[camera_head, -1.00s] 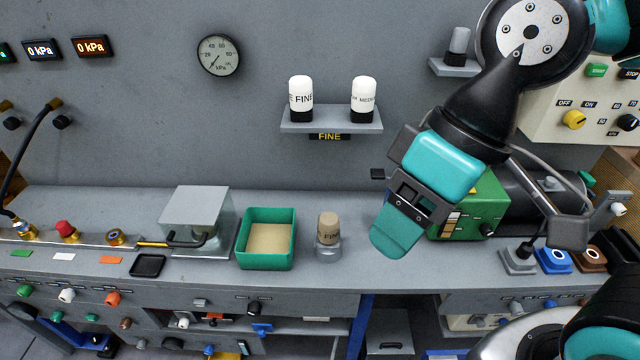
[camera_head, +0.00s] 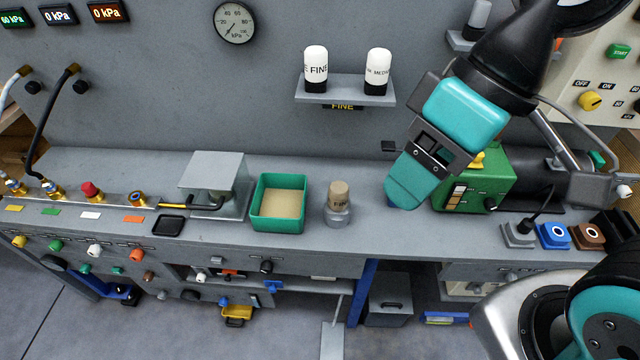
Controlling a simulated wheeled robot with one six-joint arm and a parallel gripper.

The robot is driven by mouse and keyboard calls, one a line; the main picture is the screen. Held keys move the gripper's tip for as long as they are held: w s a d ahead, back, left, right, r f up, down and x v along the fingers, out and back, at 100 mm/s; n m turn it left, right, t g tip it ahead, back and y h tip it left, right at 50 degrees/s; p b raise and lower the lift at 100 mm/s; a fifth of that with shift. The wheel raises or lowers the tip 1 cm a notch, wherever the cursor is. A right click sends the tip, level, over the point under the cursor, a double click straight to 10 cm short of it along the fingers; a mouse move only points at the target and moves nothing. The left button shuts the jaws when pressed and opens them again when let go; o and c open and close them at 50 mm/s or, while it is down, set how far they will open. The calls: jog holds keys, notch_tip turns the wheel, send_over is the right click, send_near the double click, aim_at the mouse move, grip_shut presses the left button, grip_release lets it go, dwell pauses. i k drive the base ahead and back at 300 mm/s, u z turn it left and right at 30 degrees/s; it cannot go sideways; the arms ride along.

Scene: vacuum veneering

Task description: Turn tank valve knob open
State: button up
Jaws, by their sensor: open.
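My gripper (camera_head: 406,192) is open and empty, pointing down over the bench at right of centre, in front of the green pump-like box (camera_head: 497,183). No knob is between its fingers. Several coloured knobs sit on the bench's front panel at lower left: yellow (camera_head: 19,242), green (camera_head: 56,245), white (camera_head: 94,250) and orange (camera_head: 136,255). A red knob (camera_head: 91,191) stands on a brass fitting on the bench top, beside other brass fittings. I cannot tell which knob is the tank valve. My gripper is well to the right of all of these.
Blue (camera_head: 553,236) and brown (camera_head: 589,237) pedestals stand at right. A shelf (camera_head: 345,90) holds two white-capped bottles.

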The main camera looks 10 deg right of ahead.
aim_at(266, 267)
jog(key=z, duration=2.75)
jog(key=k, duration=2.3)
jog(key=u, duration=1.1)
